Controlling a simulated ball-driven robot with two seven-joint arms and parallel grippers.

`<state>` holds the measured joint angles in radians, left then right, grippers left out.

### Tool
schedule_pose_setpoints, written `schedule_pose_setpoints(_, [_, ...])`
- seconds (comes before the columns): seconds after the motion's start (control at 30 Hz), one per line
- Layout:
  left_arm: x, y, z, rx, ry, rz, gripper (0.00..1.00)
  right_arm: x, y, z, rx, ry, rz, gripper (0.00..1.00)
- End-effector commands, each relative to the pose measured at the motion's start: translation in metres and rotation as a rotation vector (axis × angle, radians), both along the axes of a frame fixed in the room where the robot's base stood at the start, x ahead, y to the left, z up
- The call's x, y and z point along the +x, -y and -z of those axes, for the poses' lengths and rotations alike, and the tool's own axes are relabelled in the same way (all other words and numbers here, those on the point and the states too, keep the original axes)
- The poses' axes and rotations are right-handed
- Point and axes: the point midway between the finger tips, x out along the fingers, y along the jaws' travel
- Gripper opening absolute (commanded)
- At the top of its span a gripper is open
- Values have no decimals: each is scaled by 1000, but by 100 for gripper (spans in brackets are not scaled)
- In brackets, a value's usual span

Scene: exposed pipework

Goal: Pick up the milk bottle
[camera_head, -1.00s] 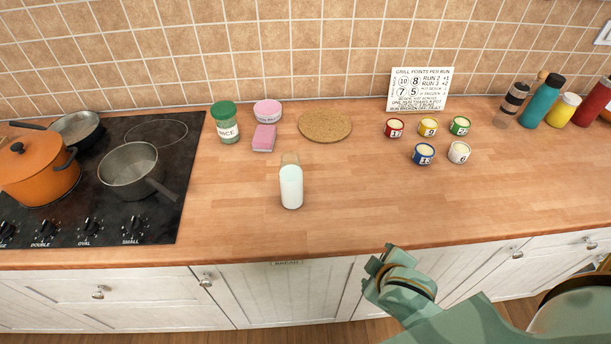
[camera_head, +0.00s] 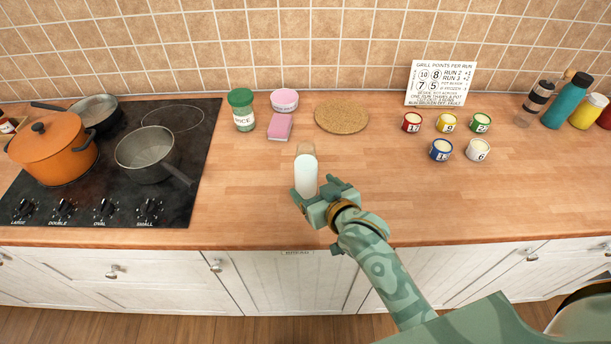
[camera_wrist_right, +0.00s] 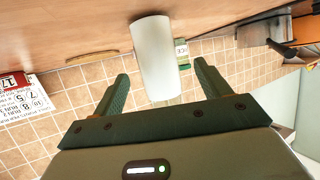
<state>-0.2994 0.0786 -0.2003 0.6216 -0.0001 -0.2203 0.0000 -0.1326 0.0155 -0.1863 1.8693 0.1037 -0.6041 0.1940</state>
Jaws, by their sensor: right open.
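The milk bottle (camera_head: 306,173) is a clear bottle with white milk, upright on the wooden counter in the head view. My right gripper (camera_head: 318,196) is at the bottle's near side in the head view, and it hides the bottle's base. In the right wrist view the bottle (camera_wrist_right: 155,55) stands between the two open fingers of my right gripper (camera_wrist_right: 160,85), with a gap on each side. I cannot tell how deep the bottle is between the fingers. My left gripper is not in view.
A green-lidded jar (camera_head: 242,110), a pink sponge (camera_head: 280,127) and a round cork mat (camera_head: 341,117) lie behind the bottle. Several small numbered pots (camera_head: 441,150) stand to the right. A hob (camera_head: 60,196) with pans is at left. The counter beside the bottle is clear.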

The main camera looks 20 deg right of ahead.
Motion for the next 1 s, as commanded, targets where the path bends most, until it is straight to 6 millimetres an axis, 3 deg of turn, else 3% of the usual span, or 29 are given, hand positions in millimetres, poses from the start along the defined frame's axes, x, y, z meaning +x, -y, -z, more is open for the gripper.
schedule_pose_setpoints(0.17, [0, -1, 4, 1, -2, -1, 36, 14, -1, 4, -1, 1, 0, 76])
schedule_pose_setpoints(0.4, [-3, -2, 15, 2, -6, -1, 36, 50, -4, 16, -2, -1, -1, 76])
schedule_pose_setpoints(0.7, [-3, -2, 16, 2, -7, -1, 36, 56, -5, 17, -2, -1, -1, 76])
schedule_pose_setpoints(0.93, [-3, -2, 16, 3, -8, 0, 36, 56, -5, 17, -2, -1, -1, 13])
schedule_pose_setpoints(1.0, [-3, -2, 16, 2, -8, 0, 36, 56, -5, 16, -1, 2, 0, 13])
